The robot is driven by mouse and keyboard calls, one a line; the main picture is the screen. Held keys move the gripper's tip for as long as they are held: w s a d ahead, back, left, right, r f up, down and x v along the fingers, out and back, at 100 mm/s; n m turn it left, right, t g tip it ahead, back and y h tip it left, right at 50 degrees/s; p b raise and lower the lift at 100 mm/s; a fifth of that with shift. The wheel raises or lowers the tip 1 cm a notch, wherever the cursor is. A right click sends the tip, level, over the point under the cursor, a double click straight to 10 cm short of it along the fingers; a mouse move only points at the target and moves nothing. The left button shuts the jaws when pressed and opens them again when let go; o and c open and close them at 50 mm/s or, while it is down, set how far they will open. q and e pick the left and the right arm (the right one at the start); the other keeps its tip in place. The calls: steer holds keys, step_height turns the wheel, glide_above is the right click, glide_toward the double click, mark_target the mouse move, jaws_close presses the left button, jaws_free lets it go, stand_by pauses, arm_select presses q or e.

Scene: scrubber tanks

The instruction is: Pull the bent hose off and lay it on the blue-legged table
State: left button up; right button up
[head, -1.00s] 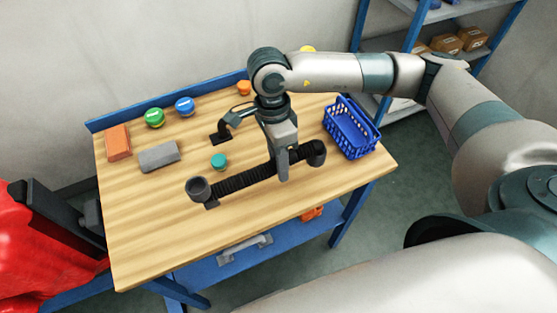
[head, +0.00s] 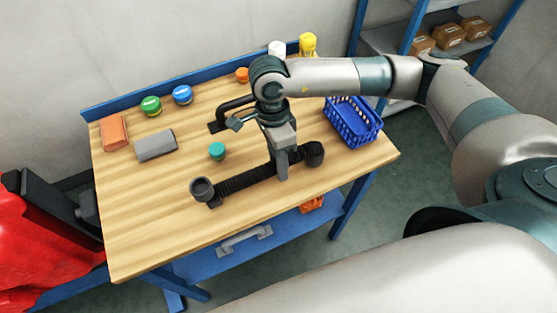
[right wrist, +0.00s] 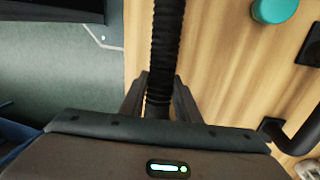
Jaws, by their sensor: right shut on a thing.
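The bent hose (head: 245,181) is black and ribbed, with a dark cuff at each end. It lies across the front half of the wooden top of the blue-legged table (head: 150,220) in the head view; I cannot tell whether it touches the top. My right gripper (head: 281,172) is shut on the hose right of its middle, pointing down. In the right wrist view the hose (right wrist: 167,45) runs up from between the fingers (right wrist: 159,95), with the table edge beneath it. Both cuffs are outside that view. My left gripper is not in view.
A blue basket (head: 352,125) stands at the table's right. A teal-capped item (head: 217,151), a grey block (head: 156,145), an orange block (head: 114,132) and a black bent handle (head: 228,112) are behind the hose. A red object (head: 45,235) is at far left. The front-left tabletop is clear.

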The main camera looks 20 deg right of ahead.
steer(key=shift+f+b, duration=0.4)
steer(key=shift+b, duration=0.15)
stand_by(0.8)
steer(key=shift+r+b, duration=0.1)
steer(key=shift+b, duration=0.25)
stand_by(0.5)
steer(key=o, duration=1.8)
steer(key=shift+r, duration=0.15)
steer(key=shift+w+r+p, duration=0.25)
steer(key=shift+r+p, duration=0.05)
steer(key=shift+r, duration=0.75)
steer(key=shift+w+r+p, duration=0.2)
steer(key=shift+r+p, duration=0.05)
steer(key=shift+r, duration=0.75)
